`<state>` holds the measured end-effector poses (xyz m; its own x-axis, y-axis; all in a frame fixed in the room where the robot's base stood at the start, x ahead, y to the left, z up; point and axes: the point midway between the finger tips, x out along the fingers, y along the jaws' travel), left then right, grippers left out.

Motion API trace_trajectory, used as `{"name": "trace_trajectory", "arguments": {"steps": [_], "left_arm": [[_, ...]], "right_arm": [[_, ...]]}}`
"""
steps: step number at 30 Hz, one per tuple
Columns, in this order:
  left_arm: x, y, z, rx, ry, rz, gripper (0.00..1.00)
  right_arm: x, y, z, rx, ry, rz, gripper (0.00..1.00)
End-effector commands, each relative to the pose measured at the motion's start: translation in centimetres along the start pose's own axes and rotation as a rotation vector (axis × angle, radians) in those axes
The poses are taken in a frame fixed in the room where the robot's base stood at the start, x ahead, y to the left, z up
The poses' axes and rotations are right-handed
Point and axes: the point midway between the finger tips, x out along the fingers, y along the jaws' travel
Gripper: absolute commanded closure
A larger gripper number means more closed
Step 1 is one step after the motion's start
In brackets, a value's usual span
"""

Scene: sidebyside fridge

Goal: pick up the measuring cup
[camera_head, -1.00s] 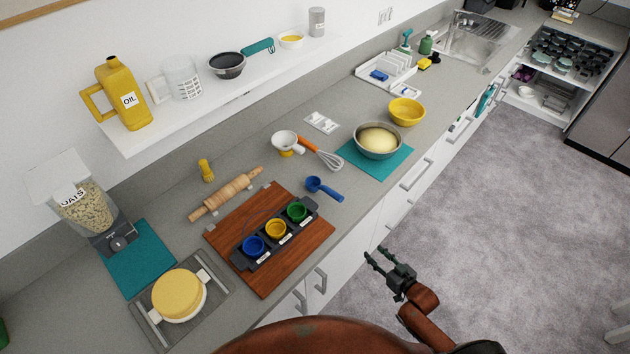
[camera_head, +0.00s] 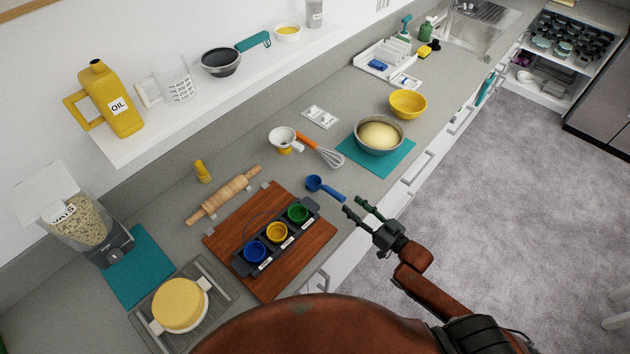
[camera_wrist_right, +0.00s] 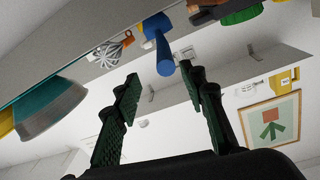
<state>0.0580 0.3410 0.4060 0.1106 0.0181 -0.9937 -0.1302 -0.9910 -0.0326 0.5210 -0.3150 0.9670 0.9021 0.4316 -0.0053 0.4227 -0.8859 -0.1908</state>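A blue measuring cup (camera_head: 314,183) with a long handle lies on the grey counter near its front edge, right of the wooden board. Its handle points toward the front edge. It also shows in the right wrist view (camera_wrist_right: 165,62), handle toward me, beyond the fingertips. My right gripper (camera_head: 352,204) is open and empty, its fingers pointing at the handle end with a small gap showing. The fingers also show apart in the right wrist view (camera_wrist_right: 159,74). A clear graduated jug (camera_head: 176,82) stands on the shelf. My left gripper is not in view.
The wooden board (camera_head: 270,283) holds a dark tray with small coloured cups. A whisk (camera_head: 326,153) and a bowl of dough (camera_head: 380,137) on a teal mat (camera_head: 405,155) lie behind and right of the cup. The floor in front is clear.

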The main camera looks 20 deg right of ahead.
Motion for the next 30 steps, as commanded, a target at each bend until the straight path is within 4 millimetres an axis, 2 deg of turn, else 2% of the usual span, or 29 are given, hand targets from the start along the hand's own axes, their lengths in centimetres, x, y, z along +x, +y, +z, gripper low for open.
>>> {"name": "trace_trajectory", "arguments": {"steps": [5, 11, 16, 22, 27, 30], "left_arm": [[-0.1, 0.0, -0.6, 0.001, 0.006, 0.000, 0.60], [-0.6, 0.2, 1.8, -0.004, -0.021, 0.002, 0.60], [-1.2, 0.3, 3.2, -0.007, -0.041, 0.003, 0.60], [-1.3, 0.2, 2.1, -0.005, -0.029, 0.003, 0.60], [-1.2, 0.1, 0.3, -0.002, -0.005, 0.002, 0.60], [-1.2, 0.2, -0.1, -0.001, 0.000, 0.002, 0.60]], "right_arm": [[1.0, -0.2, -0.4, 0.003, 0.008, -0.002, 0.61], [2.8, -0.2, -0.2, 0.005, 0.007, 0.004, 0.61], [5.2, -0.8, 0.2, 0.004, 0.010, 0.003, 0.61], [7.3, -0.8, 0.5, 0.001, 0.006, 0.002, 0.61], [7.6, -0.9, 0.6, 0.002, 0.005, 0.001, 0.61], [7.6, -0.9, 0.6, 0.002, 0.005, 0.000, 0.63]]}}
